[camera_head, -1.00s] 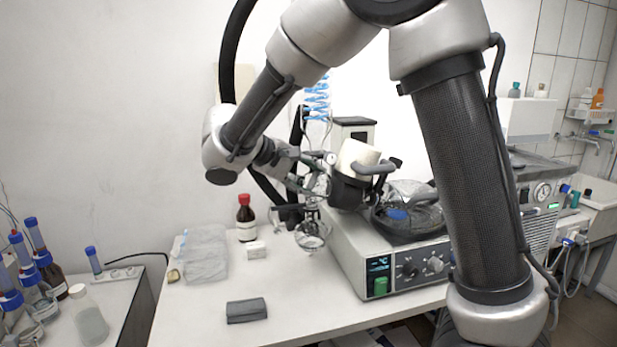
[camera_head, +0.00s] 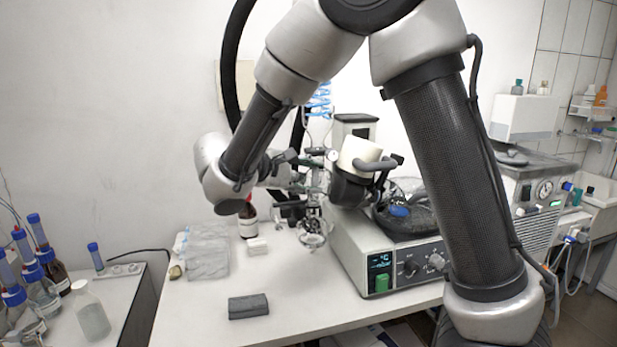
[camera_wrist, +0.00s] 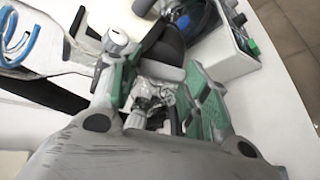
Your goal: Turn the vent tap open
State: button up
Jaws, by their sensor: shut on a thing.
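My gripper (camera_wrist: 158,72) shows its two green-grey fingers in the wrist view, one on each side of a small grey metallic fitting (camera_wrist: 150,98). This appears to be the vent tap, and the fingers are closed on it. Its handle angle is too cluttered to read. In the head view my gripper (camera_head: 308,172) is at the glassware of the rotary evaporator, left of the white-and-black drive head (camera_head: 358,156). My own arm partly covers that area, and the tap is not clear there. A round glass flask (camera_head: 313,233) hangs below the gripper.
The heating bath (camera_head: 400,215) with its control box (camera_head: 385,268) stands right of the glassware. A blue coil condenser (camera_head: 318,100) rises behind. The front middle is clear.

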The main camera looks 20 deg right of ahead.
jog(key=o, duration=1)
jog(key=v, duration=1.2)
jog(key=shift+f, duration=0.1)
